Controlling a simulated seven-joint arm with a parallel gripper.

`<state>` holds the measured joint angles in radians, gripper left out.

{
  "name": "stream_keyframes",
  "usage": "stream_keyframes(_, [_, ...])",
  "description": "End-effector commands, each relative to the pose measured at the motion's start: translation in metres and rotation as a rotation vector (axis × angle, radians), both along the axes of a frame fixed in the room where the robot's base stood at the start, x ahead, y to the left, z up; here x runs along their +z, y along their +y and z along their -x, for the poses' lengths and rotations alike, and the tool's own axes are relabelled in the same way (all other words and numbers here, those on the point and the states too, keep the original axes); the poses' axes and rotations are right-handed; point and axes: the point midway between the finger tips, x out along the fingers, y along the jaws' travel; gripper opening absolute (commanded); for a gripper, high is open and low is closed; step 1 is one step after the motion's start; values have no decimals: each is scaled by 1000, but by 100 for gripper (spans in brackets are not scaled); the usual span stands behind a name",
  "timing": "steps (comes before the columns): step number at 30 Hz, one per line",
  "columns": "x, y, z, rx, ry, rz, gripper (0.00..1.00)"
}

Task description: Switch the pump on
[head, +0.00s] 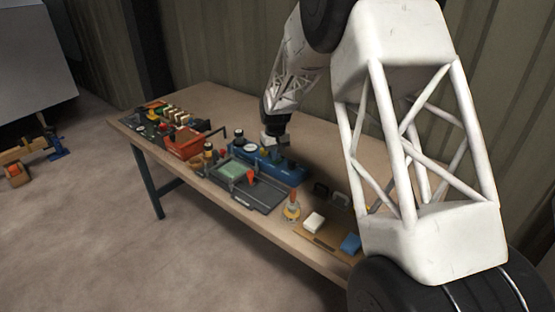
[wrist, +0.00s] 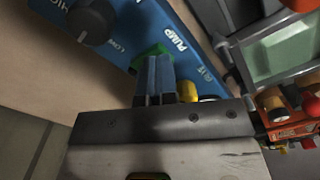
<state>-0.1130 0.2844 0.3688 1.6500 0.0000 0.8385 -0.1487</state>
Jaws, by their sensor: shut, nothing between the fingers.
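The blue control panel (head: 290,173) lies on the workbench in the head view. In the wrist view the panel (wrist: 125,50) bears the word PUMP, beside a green switch part (wrist: 150,50). My gripper (wrist: 154,62) is shut and empty. Its fingertips are over the green part and hide some of it; I cannot tell whether they touch. In the head view my gripper (head: 273,143) is at the panel's back edge and hides part of it. The switch's on or off position cannot be read.
A black knob (wrist: 92,22) and a yellow knob (wrist: 187,91) flank the green part. A grey tray (head: 265,197) lies in front of the panel. An orange-red box (head: 183,145) stands to the left.

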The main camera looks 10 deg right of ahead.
Motion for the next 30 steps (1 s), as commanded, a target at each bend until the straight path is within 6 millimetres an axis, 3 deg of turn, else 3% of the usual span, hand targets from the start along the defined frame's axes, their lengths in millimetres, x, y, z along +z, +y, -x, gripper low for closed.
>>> stream_keyframes(30, [-8,0,0,0,0,0,0])
